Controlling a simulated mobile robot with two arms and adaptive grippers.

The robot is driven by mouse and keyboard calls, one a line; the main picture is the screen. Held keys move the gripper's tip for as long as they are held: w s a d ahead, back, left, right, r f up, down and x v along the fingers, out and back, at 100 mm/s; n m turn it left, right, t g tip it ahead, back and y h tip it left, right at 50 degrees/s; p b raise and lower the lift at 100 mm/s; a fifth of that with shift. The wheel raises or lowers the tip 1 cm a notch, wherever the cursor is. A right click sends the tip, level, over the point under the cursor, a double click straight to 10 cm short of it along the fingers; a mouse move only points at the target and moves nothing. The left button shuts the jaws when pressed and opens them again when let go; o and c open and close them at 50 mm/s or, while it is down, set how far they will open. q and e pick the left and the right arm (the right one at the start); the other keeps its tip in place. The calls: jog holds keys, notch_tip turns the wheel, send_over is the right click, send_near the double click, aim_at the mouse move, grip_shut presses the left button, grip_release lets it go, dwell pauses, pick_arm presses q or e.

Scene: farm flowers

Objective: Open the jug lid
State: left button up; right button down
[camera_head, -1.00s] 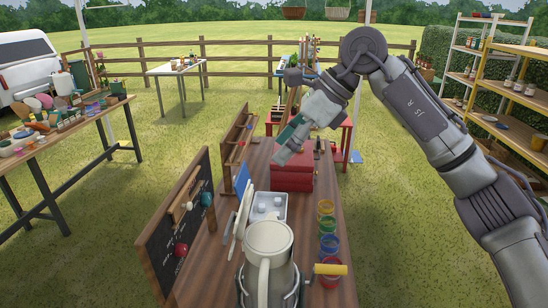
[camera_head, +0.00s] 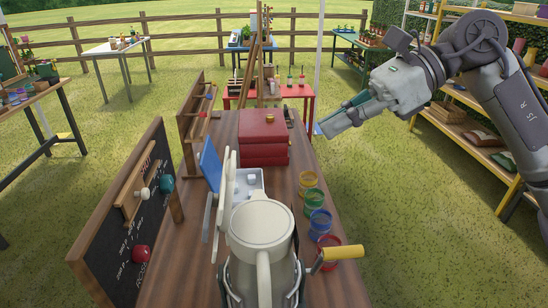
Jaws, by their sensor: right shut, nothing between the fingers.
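A large cream jug-like vessel (camera_head: 262,262) with a round cream top (camera_head: 262,222) stands upright at the near end of the wooden table. A pale vertical bar runs down its front. Its top looks flat and covered. I cannot tell for certain whether this cover is a lid. My right gripper (camera_head: 338,122) is shut and empty. It hangs in the air beyond the table's right edge, at the upper right of the vessel and well apart from it. My left gripper is not in view.
A pale upright panel (camera_head: 225,195) and blue board (camera_head: 210,163) stand left of the vessel. A chalkboard (camera_head: 122,215) edges the table's left side. Red boxes (camera_head: 263,137) sit behind. Coloured jars (camera_head: 320,222) and a yellow handle (camera_head: 343,253) lie right.

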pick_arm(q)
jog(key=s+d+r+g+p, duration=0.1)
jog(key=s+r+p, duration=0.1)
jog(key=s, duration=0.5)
pick_arm(e)
jog(key=p, duration=0.3)
send_near(225, 170)
notch_tip(225, 170, down, 3)
jog(key=a, duration=0.3)
jog(key=a+h+p, duration=0.1)
jog(key=a, duration=0.1)
jog(key=a+r+h+p, duration=0.1)
jog(key=a+h, duration=0.1)
jog(key=a, duration=0.1)
jog(key=shift+a+h, duration=0.2)
jog(key=shift+h, duration=0.1)
jog(key=shift+a+f+h, duration=0.1)
jog(key=shift+a+h, duration=0.4)
jog(key=shift+a, duration=0.2)
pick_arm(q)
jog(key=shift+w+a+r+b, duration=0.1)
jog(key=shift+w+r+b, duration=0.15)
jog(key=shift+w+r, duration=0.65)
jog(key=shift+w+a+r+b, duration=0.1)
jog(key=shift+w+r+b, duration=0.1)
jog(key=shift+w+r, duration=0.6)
pick_arm(e)
jog(key=shift+a, duration=0.6)
